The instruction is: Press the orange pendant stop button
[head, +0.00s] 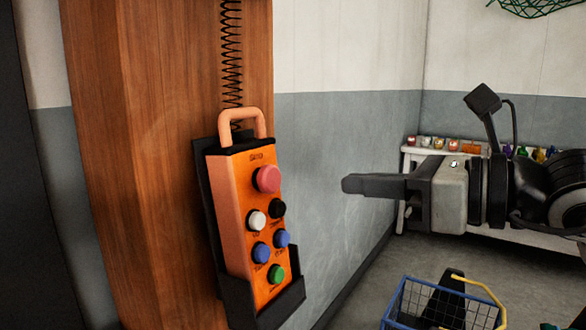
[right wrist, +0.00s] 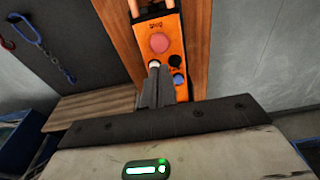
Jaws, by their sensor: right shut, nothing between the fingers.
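The orange pendant (head: 228,215) sits in a dark holder on a wooden post, with a coiled black cord above it. Its large red-pink stop button (head: 267,179) is at the top of the face, with white, black, blue and green buttons below. My right gripper (head: 346,184) is shut and empty, pointing left at the pendant, to the right of the stop button and apart from it in the head view. In the right wrist view, the stop button (right wrist: 159,43) shows just beyond the shut fingertips (right wrist: 154,68), which hide part of the lower buttons. My left gripper is out of view.
The wooden post (head: 150,150) stands at left. A blue wire basket (head: 400,300) with a yellow handle is at the lower right. A white bench (head: 411,150) with small jars stands behind my right arm. A blue hook and chain (right wrist: 50,50) hang at left in the wrist view.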

